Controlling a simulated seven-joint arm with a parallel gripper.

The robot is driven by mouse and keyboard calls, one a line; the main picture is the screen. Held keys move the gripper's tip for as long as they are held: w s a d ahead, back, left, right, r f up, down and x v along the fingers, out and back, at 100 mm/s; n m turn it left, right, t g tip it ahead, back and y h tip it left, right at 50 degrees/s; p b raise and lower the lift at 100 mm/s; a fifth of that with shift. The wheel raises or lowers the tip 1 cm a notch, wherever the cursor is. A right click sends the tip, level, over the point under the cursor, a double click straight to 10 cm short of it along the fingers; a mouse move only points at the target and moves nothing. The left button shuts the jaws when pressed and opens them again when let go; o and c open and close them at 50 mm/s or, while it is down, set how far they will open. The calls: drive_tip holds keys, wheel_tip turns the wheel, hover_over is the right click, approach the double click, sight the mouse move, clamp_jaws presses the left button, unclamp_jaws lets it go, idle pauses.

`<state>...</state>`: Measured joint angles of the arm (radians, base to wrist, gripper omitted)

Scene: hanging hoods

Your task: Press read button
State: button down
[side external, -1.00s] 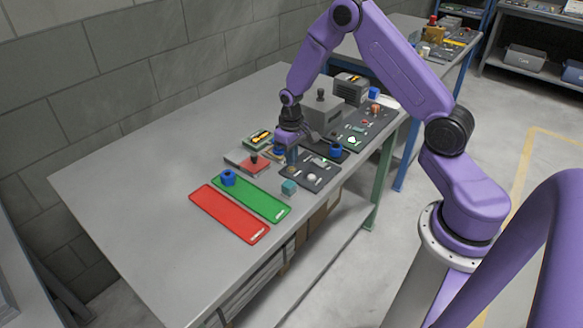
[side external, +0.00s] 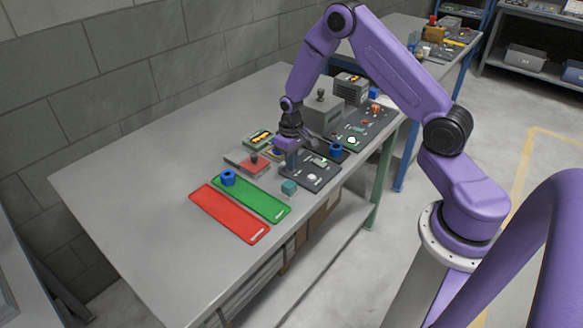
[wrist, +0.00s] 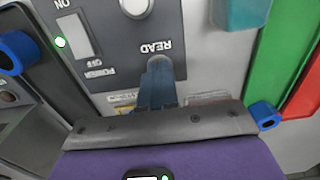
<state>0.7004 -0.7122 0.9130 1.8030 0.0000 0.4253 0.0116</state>
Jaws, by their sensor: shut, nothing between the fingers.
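The read button (wrist: 137,5) is a pale round button at the top edge of the wrist view, partly cut off. Its READ label (wrist: 155,47) appears upside down just below it. In the side view a pale round button (side external: 312,177) shows on the dark control panel (side external: 322,184). My gripper (wrist: 158,64) is shut and empty, its fingertips over the panel by the label, apart from the button in the picture. It also shows in the side view (side external: 291,168) at the panel's left part. Whether the tips touch the panel I cannot tell.
A teal block (side external: 289,187) stands by the panel. Green (side external: 262,205) and red (side external: 230,215) mats lie left; a blue ring-shaped piece (side external: 228,178) stands on the green one.

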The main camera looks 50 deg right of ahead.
drive_tip(key=shift+r, duration=3.5)
unclamp_jaws()
drive_tip(key=s+a+r+n, duration=0.6)
drive_tip(key=s+a+r, duration=0.4)
drive_tip(key=s+a, duration=0.25)
drive_tip(key=s+r+n, duration=0.2)
drive_tip(key=s+n, duration=0.1)
drive_tip(key=s, duration=0.6)
drive_tip(key=s+a+r+n, duration=0.1)
drive_tip(key=s+r+n, duration=0.2)
drive_tip(key=s, duration=0.7)
drive_tip(key=shift+s+r+n, duration=0.3)
drive_tip(key=shift+r, duration=0.05)
